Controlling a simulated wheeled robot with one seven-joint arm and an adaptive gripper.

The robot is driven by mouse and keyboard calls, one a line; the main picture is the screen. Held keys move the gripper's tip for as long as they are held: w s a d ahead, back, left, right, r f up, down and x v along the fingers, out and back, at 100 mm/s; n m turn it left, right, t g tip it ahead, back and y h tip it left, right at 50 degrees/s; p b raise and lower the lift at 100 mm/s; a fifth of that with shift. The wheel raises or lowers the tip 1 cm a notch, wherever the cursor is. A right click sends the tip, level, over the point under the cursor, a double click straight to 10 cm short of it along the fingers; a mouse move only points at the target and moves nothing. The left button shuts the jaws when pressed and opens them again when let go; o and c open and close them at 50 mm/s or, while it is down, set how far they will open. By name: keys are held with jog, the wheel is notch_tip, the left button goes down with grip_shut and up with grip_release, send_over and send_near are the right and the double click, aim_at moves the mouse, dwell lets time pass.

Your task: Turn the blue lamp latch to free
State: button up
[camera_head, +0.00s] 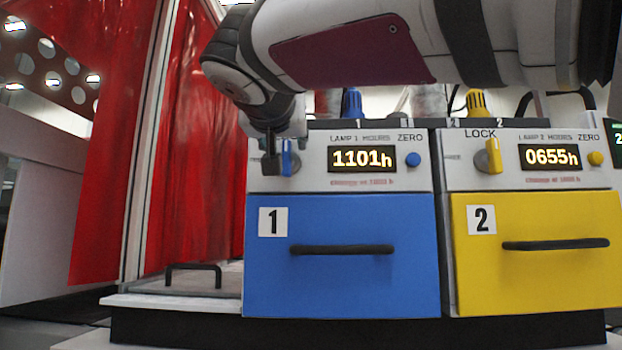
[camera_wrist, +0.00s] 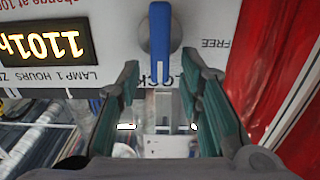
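The blue lamp latch (camera_head: 287,158) is on the white panel above the blue drawer marked 1. In the wrist view, which is upside down, its blue handle (camera_wrist: 159,40) stands upright on a round grey knob, with one end over the word LOCK. The word FREE (camera_wrist: 216,43) is to the picture's right of it. My gripper (camera_wrist: 160,72) is open, its dark green fingers on either side of the handle's lower end in the picture, with a visible gap on both sides. In the head view my gripper (camera_head: 271,158) partly hides the latch and its labels.
A display (camera_head: 361,158) reading 1101h and a blue ZERO button (camera_head: 413,159) are right of the latch. A yellow latch (camera_head: 493,156) is further right above the yellow drawer (camera_head: 535,280). A red curtain (camera_head: 195,150) hangs at the left.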

grip_shut()
jog(key=n, duration=0.1)
jog(key=n+p, duration=0.1)
jog(key=shift+a+n, duration=0.3)
jog(key=shift+n, duration=0.1)
jog(key=shift+a+f+n+p, duration=0.4)
jog(key=shift+n+p, duration=0.4)
jog(key=shift+n, duration=1.75)
jog(key=shift+a+f+n+p, duration=0.4)
jog(key=shift+n+p, duration=0.45)
jog(key=shift+n, duration=1.65)
jog(key=shift+a+f+n+p, duration=0.25)
jog(key=shift+f+n+p, duration=0.4)
jog(key=shift+n, duration=1.9)
jog(key=shift+r, duration=0.1)
grip_release()
